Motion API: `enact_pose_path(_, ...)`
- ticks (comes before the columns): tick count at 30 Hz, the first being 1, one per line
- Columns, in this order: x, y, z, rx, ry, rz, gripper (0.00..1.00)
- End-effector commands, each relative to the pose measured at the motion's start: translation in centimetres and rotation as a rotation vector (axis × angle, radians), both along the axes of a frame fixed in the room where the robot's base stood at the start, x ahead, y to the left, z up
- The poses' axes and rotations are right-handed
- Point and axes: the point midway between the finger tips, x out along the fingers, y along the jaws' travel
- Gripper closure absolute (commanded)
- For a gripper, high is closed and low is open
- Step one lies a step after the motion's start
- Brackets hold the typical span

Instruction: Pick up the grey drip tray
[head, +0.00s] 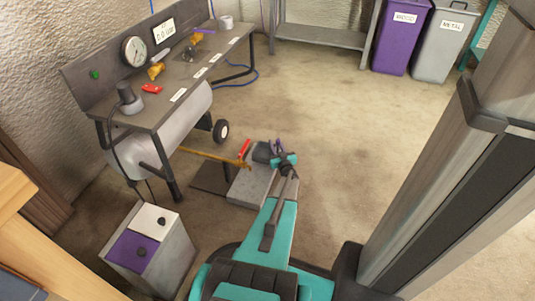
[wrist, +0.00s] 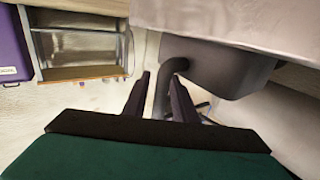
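My gripper (wrist: 159,88) is open, with a gap between its two dark fingers in the wrist view. In the head view my gripper (head: 282,159) is above the right edge of a pale grey block (head: 248,190). A dark grey rounded body (wrist: 222,66) with a bent pipe (wrist: 163,88) is beyond the fingers. The pipe lines up between them; I cannot tell whether they touch. A flat dark plate (head: 206,178) lies left of the block. I cannot tell for sure which piece is the grey drip tray.
A bench with a gauge (head: 134,51) and a pale tank (head: 175,118) stands at the left. A yellowish rod (head: 215,157) runs from it towards the block. A grey box (head: 172,258) with a purple and white top is nearer. Bare floor (head: 335,125) is open beyond my gripper.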

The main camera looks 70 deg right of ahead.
Motion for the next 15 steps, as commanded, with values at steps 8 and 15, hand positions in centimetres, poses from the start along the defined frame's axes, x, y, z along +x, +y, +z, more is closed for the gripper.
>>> enact_pose_path(8, -0.05, -0.02, 0.04, -0.001, -0.001, 0.000, 1.00)
enact_pose_path(15, -0.07, -0.03, 0.15, -0.001, -0.001, -0.001, 1.00)
